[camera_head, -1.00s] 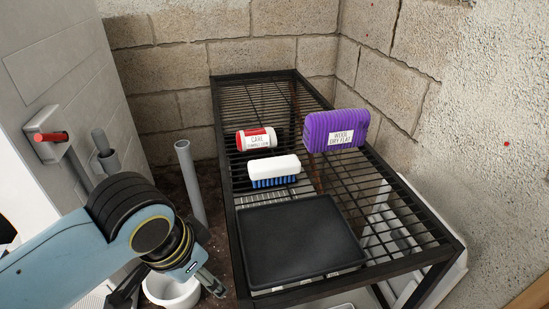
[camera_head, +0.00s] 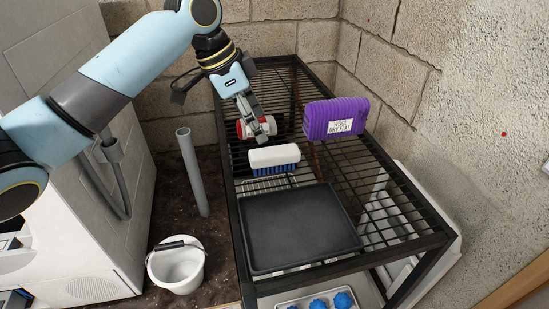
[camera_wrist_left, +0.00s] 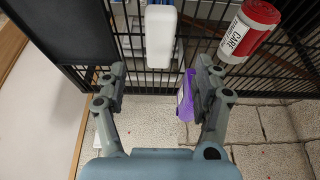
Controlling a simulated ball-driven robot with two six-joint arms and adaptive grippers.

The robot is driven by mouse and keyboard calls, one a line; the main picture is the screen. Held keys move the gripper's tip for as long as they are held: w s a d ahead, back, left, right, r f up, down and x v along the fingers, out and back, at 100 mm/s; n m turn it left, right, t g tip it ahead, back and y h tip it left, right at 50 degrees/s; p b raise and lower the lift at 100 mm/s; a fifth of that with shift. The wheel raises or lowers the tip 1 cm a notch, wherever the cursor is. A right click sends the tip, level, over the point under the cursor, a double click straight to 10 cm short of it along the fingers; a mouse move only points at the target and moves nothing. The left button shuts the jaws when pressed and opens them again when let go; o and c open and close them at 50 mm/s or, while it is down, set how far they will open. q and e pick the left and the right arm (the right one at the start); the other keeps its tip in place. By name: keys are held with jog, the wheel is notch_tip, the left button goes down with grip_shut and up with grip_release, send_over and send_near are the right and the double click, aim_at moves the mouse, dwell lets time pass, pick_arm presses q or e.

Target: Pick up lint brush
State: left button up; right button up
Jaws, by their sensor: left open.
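A brush with a white back and blue bristles (camera_head: 274,158), which fits the lint brush, rests bristles down on the black wire rack. Its white back also shows in the left wrist view (camera_wrist_left: 160,36), ahead of the gap between my fingers. My left gripper (camera_head: 262,130) is open and empty above the rack, just behind the brush in the head view. It partly covers a red and white roll. The wrist view shows both fingers (camera_wrist_left: 160,78) spread apart, with nothing between them. My right gripper is not in view.
The red and white roll labelled CARE (camera_wrist_left: 246,32) lies beside the brush. A purple pack labelled WOOL DRY FLAT (camera_head: 335,118) stands to the right. A black tray (camera_head: 300,228) lies in front on the rack (camera_head: 408,212). A white bucket (camera_head: 178,266) and grey pipe (camera_head: 192,170) stand left.

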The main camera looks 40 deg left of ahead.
aim_at(271, 151)
pick_arm(q)
jog(key=x, duration=0.4)
jog(key=shift+w+d+f, duration=0.1)
jog(key=shift+w+f, duration=0.15)
jog(key=shift+f, duration=0.05)
jog(key=x, duration=0.5)
jog(key=shift+d+f+b, duration=0.15)
jog(key=shift+f+b, duration=0.15)
jog(key=shift+b, duration=0.05)
jog(key=shift+f, duration=0.25)
jog(key=c, duration=1.3)
notch_tip(271, 151, up, 5)
jog(key=shift+f, duration=0.2)
jog(key=s+d+r, duration=0.1)
jog(key=d+r, duration=0.1)
jog(key=d, duration=0.1)
jog(key=s+d+r, duration=0.1)
jog(key=d+r, duration=0.1)
jog(key=d, duration=0.2)
jog(key=s+d+r, duration=0.2)
jog(key=d+r, duration=0.1)
jog(key=d, duration=0.1)
jog(key=shift+p, duration=0.3)
